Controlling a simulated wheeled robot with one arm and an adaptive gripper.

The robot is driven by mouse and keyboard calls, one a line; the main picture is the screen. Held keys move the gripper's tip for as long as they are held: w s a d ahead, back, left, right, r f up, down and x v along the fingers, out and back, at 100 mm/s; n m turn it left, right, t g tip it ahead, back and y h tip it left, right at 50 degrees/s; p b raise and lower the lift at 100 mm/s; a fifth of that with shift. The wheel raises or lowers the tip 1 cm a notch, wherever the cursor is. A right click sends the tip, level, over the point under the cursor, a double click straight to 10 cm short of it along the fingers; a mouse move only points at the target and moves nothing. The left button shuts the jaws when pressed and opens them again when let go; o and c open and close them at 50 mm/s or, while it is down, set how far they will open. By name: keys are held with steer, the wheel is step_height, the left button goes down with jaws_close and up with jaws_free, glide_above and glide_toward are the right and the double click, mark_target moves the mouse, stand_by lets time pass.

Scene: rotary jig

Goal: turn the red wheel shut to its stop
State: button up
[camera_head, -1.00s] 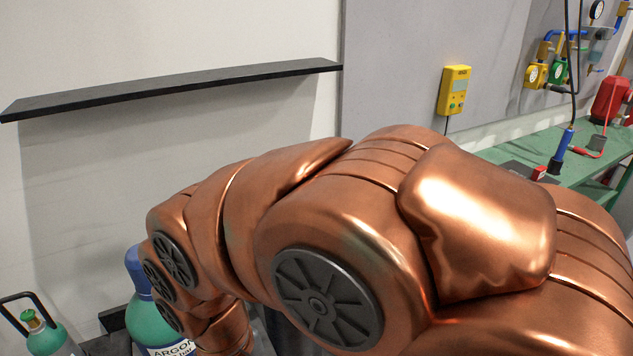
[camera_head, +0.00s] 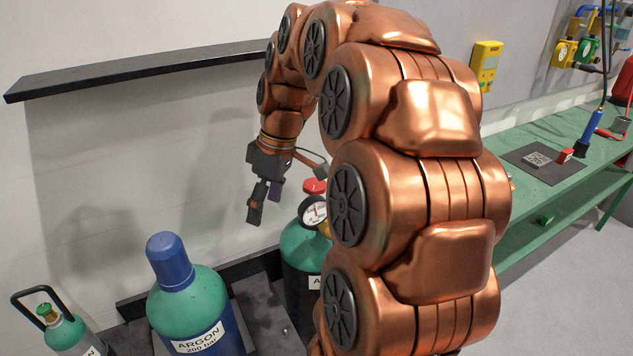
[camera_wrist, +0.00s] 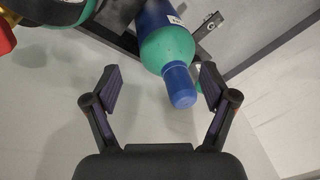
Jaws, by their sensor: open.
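The red wheel (camera_head: 314,186) sits on top of a green and dark gas cylinder (camera_head: 299,247), above a round white gauge (camera_head: 313,213). My arm hides the right part of this cylinder. My gripper (camera_head: 264,203) is open and empty, pointing down, to the left of the wheel and apart from it. In the wrist view the open fingers (camera_wrist: 159,78) have nothing between them at close range. A bit of red (camera_wrist: 6,38), probably the wheel, shows at that view's top left edge beside a yellow part.
A blue-capped argon cylinder (camera_head: 190,295) stands front left of the wheel's cylinder. A small green cylinder with a black handle (camera_head: 60,328) is at far left. A black shelf (camera_head: 140,72) runs along the wall. A green bench (camera_head: 540,185) lies to the right.

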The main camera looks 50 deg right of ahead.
steer(key=w+d+t, duration=0.1)
steer(key=w+d, duration=0.1)
steer(key=d, duration=0.7)
steer(key=n+t, duration=0.2)
glide_toward(315, 184)
steer(key=f, duration=0.1)
steer(key=shift+w+p+x, duration=0.2)
steer(key=shift+p+x, duration=0.65)
steer(key=shift+x, duration=3.1)
steer(key=shift+r, duration=0.1)
steer(key=shift+c, duration=0.4)
steer(key=c, duration=1.1)
